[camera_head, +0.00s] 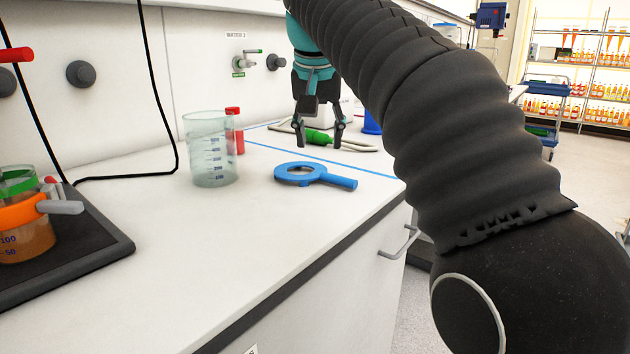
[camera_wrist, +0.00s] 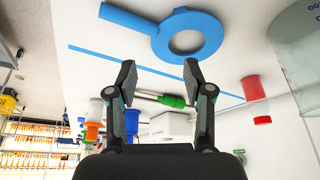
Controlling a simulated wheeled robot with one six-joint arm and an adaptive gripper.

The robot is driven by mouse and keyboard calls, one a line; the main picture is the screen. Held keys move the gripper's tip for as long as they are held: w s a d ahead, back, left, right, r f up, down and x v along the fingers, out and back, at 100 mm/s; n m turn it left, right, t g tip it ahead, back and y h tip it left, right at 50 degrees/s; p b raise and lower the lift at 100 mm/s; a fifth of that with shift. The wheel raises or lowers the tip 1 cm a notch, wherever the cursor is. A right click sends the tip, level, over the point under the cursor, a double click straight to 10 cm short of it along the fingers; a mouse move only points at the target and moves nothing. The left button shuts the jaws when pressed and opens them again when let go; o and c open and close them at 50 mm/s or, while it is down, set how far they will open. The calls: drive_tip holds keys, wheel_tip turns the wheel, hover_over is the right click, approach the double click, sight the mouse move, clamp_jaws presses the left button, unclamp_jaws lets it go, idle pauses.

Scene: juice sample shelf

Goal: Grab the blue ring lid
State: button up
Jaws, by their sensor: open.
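The blue ring lid (camera_head: 314,175) lies flat on the white bench, its handle pointing right and toward the front edge in the head view. It shows at the top of the wrist view (camera_wrist: 158,28), with the ring to the right and the handle to the left. My gripper (camera_head: 320,143) hangs above the bench, fingers pointing down, open and empty. In the wrist view its two fingertips (camera_wrist: 158,75) are spread apart, and the lid shows beyond them. No contact with the lid shows.
A clear graduated beaker (camera_head: 210,150) stands left of the lid, with a red-capped container (camera_head: 236,130) behind it. A green-handled tool (camera_head: 318,136) lies behind the lid. An orange-ringed jar (camera_head: 22,215) stands on a black plate (camera_head: 75,255) at left. The bench front is clear.

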sight(320, 171)
drive_tip(key=shift+b+x, duration=0.8)
drive_tip(key=shift+x, duration=2.8)
drive_tip(key=shift+r, duration=0.1)
clamp_jaws()
